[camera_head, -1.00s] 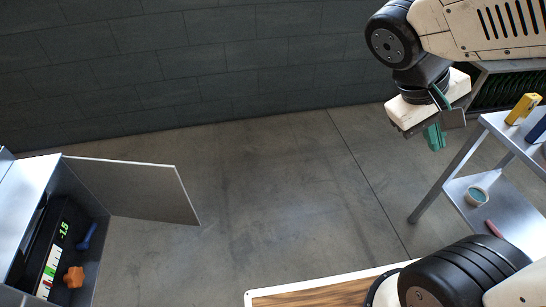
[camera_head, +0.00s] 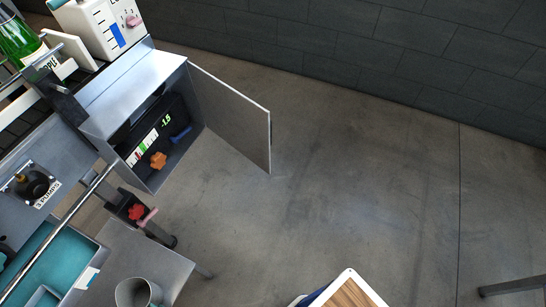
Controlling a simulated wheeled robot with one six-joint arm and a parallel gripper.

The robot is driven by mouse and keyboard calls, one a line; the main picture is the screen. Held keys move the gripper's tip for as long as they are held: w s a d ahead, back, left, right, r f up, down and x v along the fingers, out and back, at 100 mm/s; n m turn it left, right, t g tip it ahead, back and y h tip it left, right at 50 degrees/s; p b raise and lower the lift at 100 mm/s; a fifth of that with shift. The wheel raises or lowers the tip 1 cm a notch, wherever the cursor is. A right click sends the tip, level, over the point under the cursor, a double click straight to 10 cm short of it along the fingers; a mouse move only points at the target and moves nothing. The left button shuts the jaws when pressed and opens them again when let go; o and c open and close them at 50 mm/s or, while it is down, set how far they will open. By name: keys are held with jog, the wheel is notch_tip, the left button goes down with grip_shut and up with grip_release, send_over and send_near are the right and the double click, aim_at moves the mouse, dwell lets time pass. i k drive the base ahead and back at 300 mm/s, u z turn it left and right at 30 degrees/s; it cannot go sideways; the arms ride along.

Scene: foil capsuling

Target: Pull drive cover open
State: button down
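The drive cover (camera_head: 238,112) is a flat grey panel hinged on the right side of a metal housing (camera_head: 128,88). It stands swung open, out to the right. Inside the housing is a dark panel (camera_head: 165,125) with a green readout, a white, green and red scale, an orange knob (camera_head: 158,160) and a blue lever (camera_head: 181,135). My gripper is not in the current view, so its position and state are hidden.
Left of the housing are a green bottle (camera_head: 20,38) and a white box (camera_head: 100,25). Below are a red knob (camera_head: 136,212), a blue-green tray (camera_head: 50,262) and a grey cup (camera_head: 135,293). A wood-topped surface (camera_head: 345,292) is at the bottom.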

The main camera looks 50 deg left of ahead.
aim_at(243, 124)
jog(key=k, duration=0.95)
jog(key=u, duration=0.95)
jog(key=i, duration=0.5)
